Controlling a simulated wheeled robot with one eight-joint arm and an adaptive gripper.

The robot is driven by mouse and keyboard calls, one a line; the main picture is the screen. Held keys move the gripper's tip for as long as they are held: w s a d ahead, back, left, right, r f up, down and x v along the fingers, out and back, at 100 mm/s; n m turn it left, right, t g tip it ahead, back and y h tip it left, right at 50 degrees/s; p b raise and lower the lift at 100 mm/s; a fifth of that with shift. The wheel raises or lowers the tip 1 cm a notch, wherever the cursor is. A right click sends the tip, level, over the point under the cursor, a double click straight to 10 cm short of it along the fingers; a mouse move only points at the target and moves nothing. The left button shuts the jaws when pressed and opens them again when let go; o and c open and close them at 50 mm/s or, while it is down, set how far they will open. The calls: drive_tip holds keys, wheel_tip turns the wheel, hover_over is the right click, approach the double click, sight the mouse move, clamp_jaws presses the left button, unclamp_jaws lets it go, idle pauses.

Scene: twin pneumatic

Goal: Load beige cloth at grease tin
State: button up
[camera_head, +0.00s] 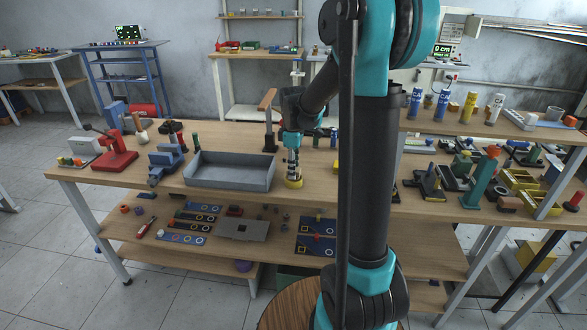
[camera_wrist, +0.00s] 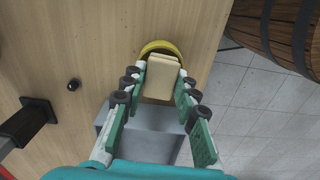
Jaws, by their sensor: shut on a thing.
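The beige cloth (camera_wrist: 161,78) is a folded block between the two fingers of my gripper (camera_wrist: 161,80) in the wrist view. My gripper is shut on it. The yellow grease tin (camera_wrist: 176,46) is just past the cloth, and the cloth covers part of its opening. In the head view the tin (camera_head: 293,184) stands on the workbench, right of the grey tray, with my gripper (camera_head: 292,172) pointing down right above it. The cloth cannot be made out there. Whether the cloth touches the tin I cannot tell.
The grey tray (camera_head: 230,183) stands left of the tin on the workbench (camera_head: 130,188). A blue vise (camera_head: 167,162) and a red tool (camera_head: 115,155) are farther left. A dark post (camera_head: 270,140) stands behind. The barrel (camera_wrist: 275,35) is beyond the bench edge.

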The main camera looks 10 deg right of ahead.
drive_tip(key=shift+f, duration=0.4)
idle(1.2)
drive_tip(key=shift+r, duration=3.5)
